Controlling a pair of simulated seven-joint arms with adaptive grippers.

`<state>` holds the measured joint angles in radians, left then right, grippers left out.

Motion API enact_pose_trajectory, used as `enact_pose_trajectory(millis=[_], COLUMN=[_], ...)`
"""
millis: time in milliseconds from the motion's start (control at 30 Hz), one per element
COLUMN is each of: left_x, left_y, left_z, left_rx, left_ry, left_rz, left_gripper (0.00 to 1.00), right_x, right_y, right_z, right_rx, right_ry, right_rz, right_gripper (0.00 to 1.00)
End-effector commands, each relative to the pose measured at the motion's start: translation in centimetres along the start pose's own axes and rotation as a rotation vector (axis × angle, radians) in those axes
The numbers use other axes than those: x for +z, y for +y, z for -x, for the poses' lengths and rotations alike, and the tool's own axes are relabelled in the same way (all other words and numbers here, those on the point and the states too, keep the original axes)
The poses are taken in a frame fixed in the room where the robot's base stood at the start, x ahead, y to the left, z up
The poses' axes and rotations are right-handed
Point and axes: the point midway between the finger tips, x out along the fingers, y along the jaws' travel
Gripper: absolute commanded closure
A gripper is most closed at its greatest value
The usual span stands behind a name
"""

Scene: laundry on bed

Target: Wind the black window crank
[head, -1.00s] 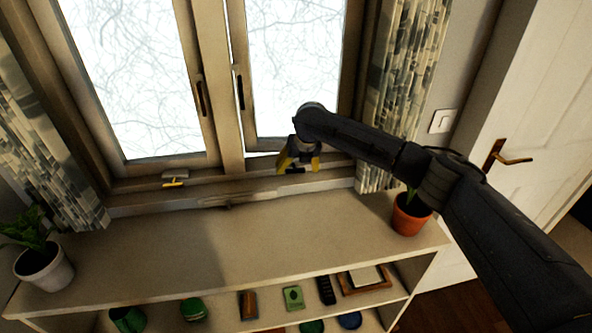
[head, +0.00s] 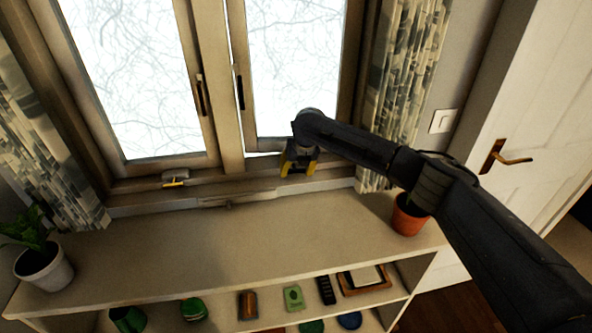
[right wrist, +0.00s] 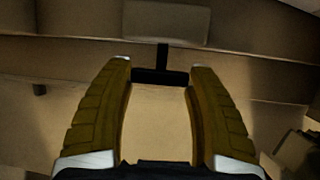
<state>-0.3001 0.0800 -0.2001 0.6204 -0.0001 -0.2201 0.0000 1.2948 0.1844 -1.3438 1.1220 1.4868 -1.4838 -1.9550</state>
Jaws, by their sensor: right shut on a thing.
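The black window crank (right wrist: 158,77) shows in the right wrist view as a short dark bar on a thin stem. The stem comes from a brownish housing (right wrist: 166,22) on the frame. My right gripper (right wrist: 160,72) has its two yellow fingers on either side of the bar, shut on it at the fingertips. In the head view, my right gripper (head: 298,173) points down at the sill below the right window (head: 292,65); it hides most of the crank there. My left gripper is in neither view.
A yellow-handled crank (head: 175,183) sits below the left window. Potted plants stand on the shelf top at left (head: 45,268) and right (head: 408,215). A patterned curtain (head: 405,85) hangs beside my right arm. The middle of the shelf top (head: 220,245) is clear.

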Motion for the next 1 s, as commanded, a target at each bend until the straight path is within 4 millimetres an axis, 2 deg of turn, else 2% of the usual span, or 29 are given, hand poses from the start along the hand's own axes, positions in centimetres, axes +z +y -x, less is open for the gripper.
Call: enact_pose_trajectory(millis=[33,167,467,800,1000], left_x=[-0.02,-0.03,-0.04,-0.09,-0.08], left_y=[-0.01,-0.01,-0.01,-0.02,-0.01], left_z=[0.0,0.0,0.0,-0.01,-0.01], left_rx=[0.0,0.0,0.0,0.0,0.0], left_ry=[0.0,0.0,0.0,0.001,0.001], left_rz=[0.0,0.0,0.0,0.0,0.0], left_gripper=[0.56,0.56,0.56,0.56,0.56], right_x=[-0.03,-0.06,-0.34,-0.55,-0.6], right_y=[-0.02,-0.02,-0.14,-0.4,-0.36], right_z=[-0.02,-0.05,-0.31,-0.52,-0.57], right_rx=[0.0,0.0,0.047,0.343,0.441], right_ry=[0.001,0.001,0.008,0.011,0.012], right_rz=[0.0,0.0,-0.023,-0.145,-0.182], right_gripper=[0.6,0.75,0.75,0.76,0.76])
